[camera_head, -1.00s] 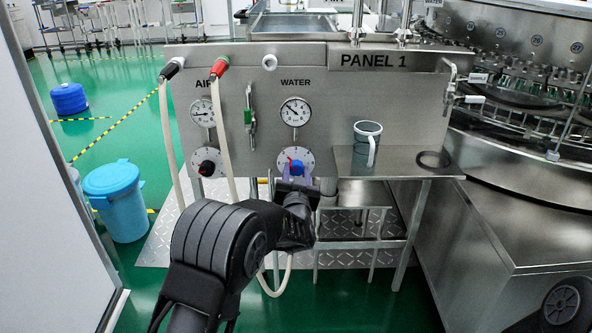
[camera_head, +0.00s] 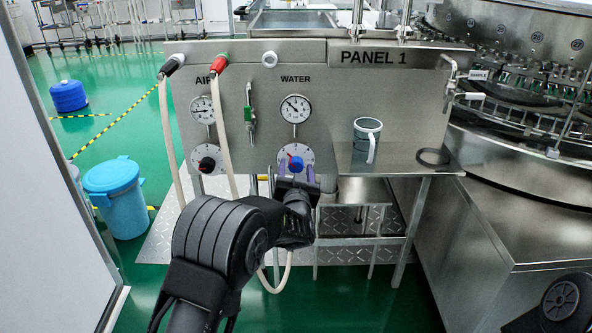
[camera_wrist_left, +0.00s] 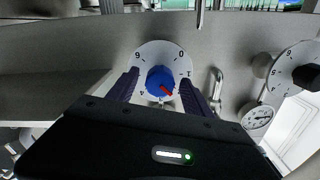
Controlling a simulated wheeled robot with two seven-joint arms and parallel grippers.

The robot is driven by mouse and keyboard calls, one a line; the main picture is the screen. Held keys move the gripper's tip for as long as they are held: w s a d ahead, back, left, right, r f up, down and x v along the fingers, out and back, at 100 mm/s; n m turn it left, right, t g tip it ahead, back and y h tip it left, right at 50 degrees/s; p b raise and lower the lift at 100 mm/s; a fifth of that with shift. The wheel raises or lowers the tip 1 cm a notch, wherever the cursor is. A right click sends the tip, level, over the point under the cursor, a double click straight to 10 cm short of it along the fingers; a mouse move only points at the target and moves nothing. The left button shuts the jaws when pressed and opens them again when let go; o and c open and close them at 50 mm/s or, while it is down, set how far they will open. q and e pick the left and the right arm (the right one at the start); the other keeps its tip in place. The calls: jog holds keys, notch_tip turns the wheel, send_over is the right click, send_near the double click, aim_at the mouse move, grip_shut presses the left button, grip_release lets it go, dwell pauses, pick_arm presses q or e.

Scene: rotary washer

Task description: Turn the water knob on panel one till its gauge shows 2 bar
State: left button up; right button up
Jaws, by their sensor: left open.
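The water knob (camera_head: 296,164) is blue with a red pointer, on a white numbered dial at the lower middle of panel one (camera_head: 375,60). It also shows in the left wrist view (camera_wrist_left: 160,80). The water gauge (camera_head: 295,109) is above it; its needle leans to the upper left, but the numbers are too small to read surely. My left gripper (camera_head: 297,176) is open in front of the knob. Its purple fingers stand one on each side of the knob, with visible gaps in the left wrist view (camera_wrist_left: 160,92). My right gripper is not in view.
The air knob (camera_head: 206,164) and air gauge (camera_head: 203,109) sit left of the water ones. Pale hoses (camera_head: 222,130) hang down the panel's left part.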

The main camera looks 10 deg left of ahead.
pick_arm(q)
jog(key=shift+s, duration=0.15)
jog(key=p+v, duration=0.1)
jog(key=v, duration=0.6)
jog(key=shift+s, duration=0.25)
jog(key=shift+d+f, duration=0.1)
